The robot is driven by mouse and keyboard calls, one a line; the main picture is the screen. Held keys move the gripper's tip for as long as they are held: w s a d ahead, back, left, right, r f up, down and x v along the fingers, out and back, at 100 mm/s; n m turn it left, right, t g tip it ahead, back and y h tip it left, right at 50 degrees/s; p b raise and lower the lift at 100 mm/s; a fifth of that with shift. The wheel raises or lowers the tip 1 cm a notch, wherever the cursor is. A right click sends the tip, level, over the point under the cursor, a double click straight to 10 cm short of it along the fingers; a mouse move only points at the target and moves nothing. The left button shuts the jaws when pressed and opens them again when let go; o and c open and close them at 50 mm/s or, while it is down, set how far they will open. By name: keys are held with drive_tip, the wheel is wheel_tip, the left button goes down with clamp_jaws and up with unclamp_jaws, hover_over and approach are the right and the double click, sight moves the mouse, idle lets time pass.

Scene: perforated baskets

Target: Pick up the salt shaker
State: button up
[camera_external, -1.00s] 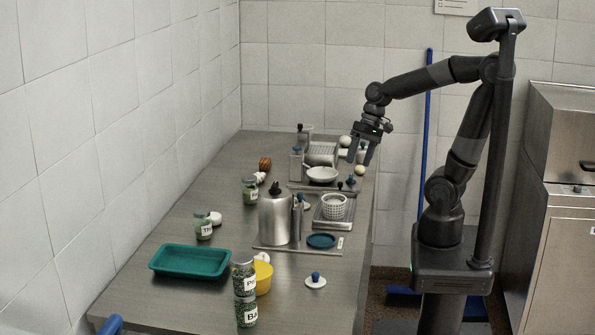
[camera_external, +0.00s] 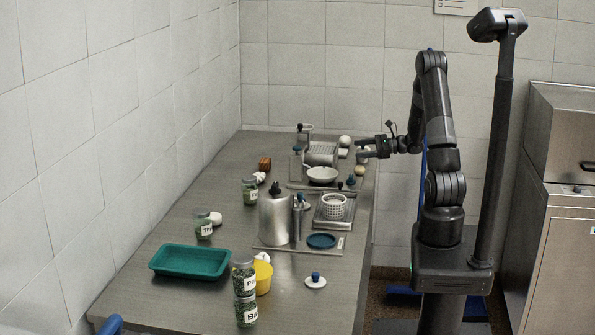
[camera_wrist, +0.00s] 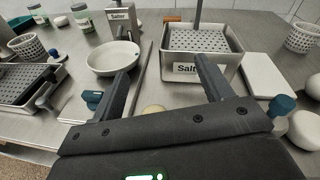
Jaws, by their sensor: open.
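I cannot single out a salt shaker with certainty. In the wrist view, a grey upright piece (camera_wrist: 118,22) labelled "Salter" stands at the top left, beyond a white bowl (camera_wrist: 113,57). A perforated metal basket (camera_wrist: 232,62) with a label starting "Salt" lies ahead; my right finger partly covers the label. The basket (camera_external: 320,154) and the bowl (camera_external: 322,174) also show at the table's far end in the external view. My gripper (camera_external: 362,147) is level and points left over the right edge of that end. In the wrist view my gripper (camera_wrist: 165,72) is open, with nothing between its fingers.
A metal canister (camera_external: 274,218), white perforated cup (camera_external: 334,207), green tray (camera_external: 190,262) and jars (camera_external: 245,295) occupy the nearer table (camera_external: 140,300).

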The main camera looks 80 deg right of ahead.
sight(366, 150)
drive_tip(key=s+d+f+m+h, duration=0.6)
drive_tip(key=s+d+m+h, duration=0.2)
drive_tip(key=s+d, duration=0.3)
drive_tip(key=shift+t, duration=0.4)
drive_tip(key=shift+a+f+x, duration=0.1)
drive_tip(key=shift+a+x, duration=0.1)
drive_tip(key=shift+x, duration=2.45)
drive_tip(key=shift+a+f+x, duration=0.1)
drive_tip(key=shift+a+x, duration=0.05)
drive_tip(key=shift+x, duration=2.5)
drive_tip(key=shift+w, duration=0.15)
drive_tip(key=shift+c, duration=0.4)
drive_tip(key=c, duration=1)
